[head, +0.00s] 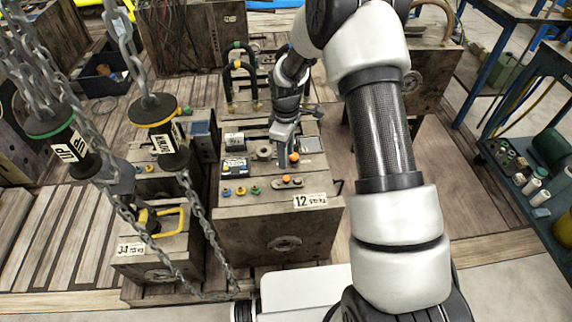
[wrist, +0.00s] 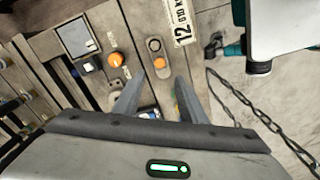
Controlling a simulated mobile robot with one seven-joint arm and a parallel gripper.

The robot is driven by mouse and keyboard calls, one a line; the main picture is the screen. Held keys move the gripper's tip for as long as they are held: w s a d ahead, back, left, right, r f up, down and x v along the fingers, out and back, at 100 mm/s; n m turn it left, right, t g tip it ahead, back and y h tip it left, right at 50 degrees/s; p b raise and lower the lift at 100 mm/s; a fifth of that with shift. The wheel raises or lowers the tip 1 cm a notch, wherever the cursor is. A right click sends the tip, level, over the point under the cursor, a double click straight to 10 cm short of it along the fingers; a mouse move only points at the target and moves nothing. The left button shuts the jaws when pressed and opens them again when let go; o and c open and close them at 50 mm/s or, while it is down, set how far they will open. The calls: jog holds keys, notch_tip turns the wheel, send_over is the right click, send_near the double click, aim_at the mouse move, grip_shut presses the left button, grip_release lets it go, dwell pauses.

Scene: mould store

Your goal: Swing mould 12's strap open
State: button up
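Mould 12 (head: 275,243) is a dark, worn steel block with a "12" label on its front top edge, and the label also shows in the wrist view (wrist: 182,28). A short grey plate (head: 287,182) with an orange knob and a round end lies on its top near the label. It looks like the strap and also shows in the wrist view (wrist: 157,55). My gripper (head: 283,163) points down over the mould top, behind this plate. In the wrist view its two fingers (wrist: 158,100) are apart, with nothing held between them. What lies just under the fingertips is partly hidden.
Another orange knob (wrist: 116,59) stands close to the fingers. Several small coloured fittings (head: 241,191) sit on the mould's left. Hanging chains with hoist tags (head: 160,125) are at left, beside a smaller mould with a yellow handle (head: 160,222). A trolley (head: 530,175) stands at right.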

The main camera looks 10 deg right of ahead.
notch_tip(320, 180, up, 7)
jog(key=shift+r+p, duration=0.2)
jog(key=shift+p, duration=0.2)
jog(key=s+d+r+m+t, duration=0.1)
jog(key=s+d+r+m, duration=0.3)
jog(key=r, duration=0.6)
jog(key=s+r+m+t, duration=0.2)
jog(key=s+r, duration=0.4)
jog(key=r, duration=0.4)
jog(key=s+d+r+m+t, duration=0.1)
jog(key=s+r+m, duration=0.2)
jog(key=s, duration=0.6)
jog(key=s+d+r+m+t, duration=0.2)
jog(key=s+r+m, duration=0.2)
jog(key=s, duration=0.4)
notch_tip(320, 180, up, 15)
jog(key=p, duration=1.5)
jog(key=shift+s+r+p, duration=0.2)
jog(key=shift+s+p, duration=0.1)
jog(key=shift+p, duration=0.1)
jog(key=shift+a, duration=0.1)
